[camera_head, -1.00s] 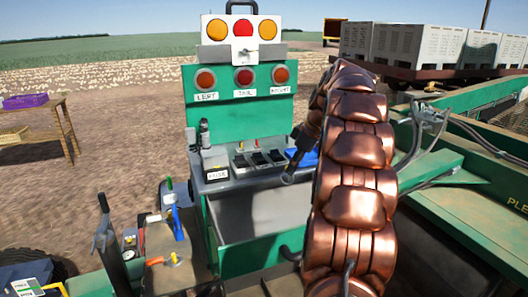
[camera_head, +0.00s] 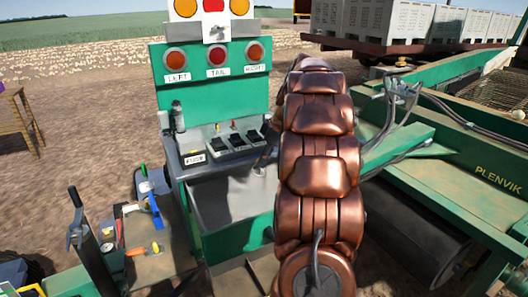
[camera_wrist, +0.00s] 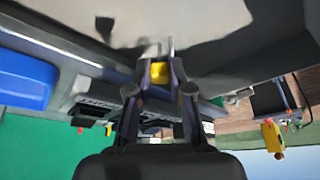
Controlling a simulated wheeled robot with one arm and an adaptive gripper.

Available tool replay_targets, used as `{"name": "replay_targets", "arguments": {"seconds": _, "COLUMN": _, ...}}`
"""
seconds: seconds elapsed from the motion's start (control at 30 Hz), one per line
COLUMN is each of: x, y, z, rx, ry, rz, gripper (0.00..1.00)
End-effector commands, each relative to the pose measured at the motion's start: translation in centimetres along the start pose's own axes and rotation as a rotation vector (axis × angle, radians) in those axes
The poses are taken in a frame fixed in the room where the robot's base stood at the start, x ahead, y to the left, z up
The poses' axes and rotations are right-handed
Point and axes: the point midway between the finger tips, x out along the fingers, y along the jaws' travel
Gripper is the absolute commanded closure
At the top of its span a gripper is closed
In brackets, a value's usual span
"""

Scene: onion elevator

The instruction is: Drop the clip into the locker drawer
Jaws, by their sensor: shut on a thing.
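The locker drawer (camera_head: 238,240) is open in the head view, a green front with a grey, empty-looking inside. My gripper (camera_wrist: 160,62) is shut on a small yellow clip (camera_wrist: 158,74) in the wrist view, with thin metal prongs showing beyond the fingertips. A broad grey surface, seemingly the drawer's inside, fills the top of that view. In the head view my gripper (camera_head: 262,163) is partly hidden behind my copper arm, over the right back part of the drawer. The clip cannot be made out there.
A green panel (camera_head: 160,98) with lamps stands behind the drawer, with a grey switch shelf (camera_head: 215,150) below it. A cluttered tool tray (camera_head: 145,240) is to the left. Green machine beams (camera_head: 440,190) lie to the right of my arm.

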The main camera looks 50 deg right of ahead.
Motion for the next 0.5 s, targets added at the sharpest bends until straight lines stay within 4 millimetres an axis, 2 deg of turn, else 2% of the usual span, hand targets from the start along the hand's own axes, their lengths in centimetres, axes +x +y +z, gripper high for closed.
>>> {"name": "replay_targets", "arguments": {"seconds": 0.27, "x": 0.23, "y": 0.00, "z": 0.11, "rx": 0.001, "ry": 0.000, "rz": 0.000, "gripper": 1.00}}
{"name": "replay_targets", "arguments": {"seconds": 0.3, "x": 0.23, "y": 0.00, "z": 0.11, "rx": 0.001, "ry": 0.000, "rz": 0.000, "gripper": 0.78}}
{"name": "replay_targets", "arguments": {"seconds": 0.5, "x": 0.23, "y": -0.01, "z": 0.11, "rx": 0.001, "ry": 0.000, "rz": -0.001, "gripper": 0.57}}
